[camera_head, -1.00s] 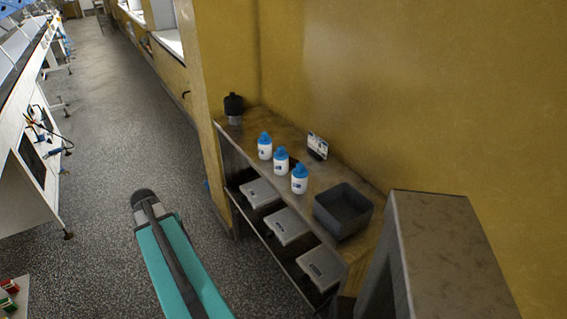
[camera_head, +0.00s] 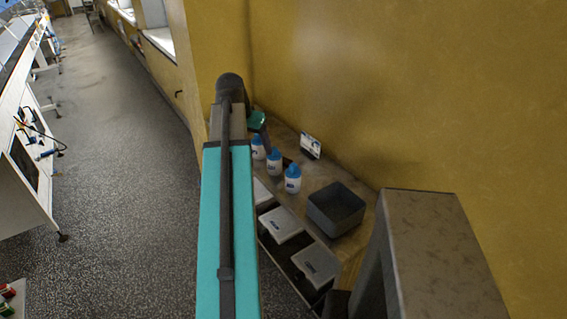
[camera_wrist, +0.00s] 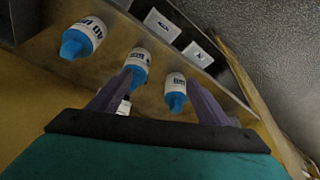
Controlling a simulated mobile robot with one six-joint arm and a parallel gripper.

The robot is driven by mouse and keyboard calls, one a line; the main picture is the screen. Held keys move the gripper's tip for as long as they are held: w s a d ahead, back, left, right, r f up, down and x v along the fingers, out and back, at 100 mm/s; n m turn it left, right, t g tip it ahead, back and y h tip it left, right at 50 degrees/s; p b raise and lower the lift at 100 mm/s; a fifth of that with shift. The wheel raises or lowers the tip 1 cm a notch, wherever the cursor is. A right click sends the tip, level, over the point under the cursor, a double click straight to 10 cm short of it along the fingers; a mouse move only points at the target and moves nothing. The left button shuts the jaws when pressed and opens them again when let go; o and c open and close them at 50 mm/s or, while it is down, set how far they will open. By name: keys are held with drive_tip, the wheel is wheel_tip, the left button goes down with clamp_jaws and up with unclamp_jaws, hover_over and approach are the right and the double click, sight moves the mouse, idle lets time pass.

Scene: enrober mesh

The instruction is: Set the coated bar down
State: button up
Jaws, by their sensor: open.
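I see no coated bar in any view. My gripper (camera_wrist: 160,82) is open, with its two dark fingers spread and no bar between them in the wrist view. In the head view my gripper (camera_head: 265,145) is over the far end of the wooden shelf (camera_head: 300,202), near the white bottles with blue caps. Three bottles show in the wrist view: one at the left (camera_wrist: 84,38), one in the middle (camera_wrist: 137,65) near a fingertip, one to its right (camera_wrist: 175,90). I cannot tell whether any finger touches a bottle.
A dark open bin (camera_head: 337,208) stands at the shelf's near end. A small card stand (camera_head: 310,146) is by the yellow wall. White-lidded boxes (camera_head: 281,224) sit on the lower shelf. A grey block (camera_head: 440,240) rises at the near right. The aisle floor (camera_head: 110,150) is clear.

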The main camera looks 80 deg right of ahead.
drive_tip(key=shift+m, duration=0.7)
drive_tip(key=s+r, duration=0.1)
drive_tip(key=s, duration=0.1)
drive_tip(key=s+r, duration=0.1)
drive_tip(key=s, duration=0.1)
drive_tip(key=s+d+r, duration=0.1)
drive_tip(key=s, duration=0.1)
drive_tip(key=shift+r, duration=0.25)
drive_tip(key=shift+f, duration=0.1)
drive_tip(key=p, duration=0.2)
hover_over(283, 161)
drive_tip(key=w+a, duration=0.1)
drive_tip(key=a, duration=0.2)
drive_tip(key=shift+d+f, duration=0.15)
drive_tip(key=shift+f, duration=1.8)
drive_tip(key=shift+d+f, duration=0.1)
drive_tip(key=shift+f, duration=1.85)
drive_tip(key=shift+f, duration=0.15)
drive_tip(key=shift+p+x, duration=0.75)
drive_tip(key=shift+x, duration=0.4)
drive_tip(key=shift+p+x, duration=0.35)
drive_tip(key=shift+x, duration=1)
drive_tip(key=shift+w+d, duration=0.1)
drive_tip(key=shift+d, duration=0.05)
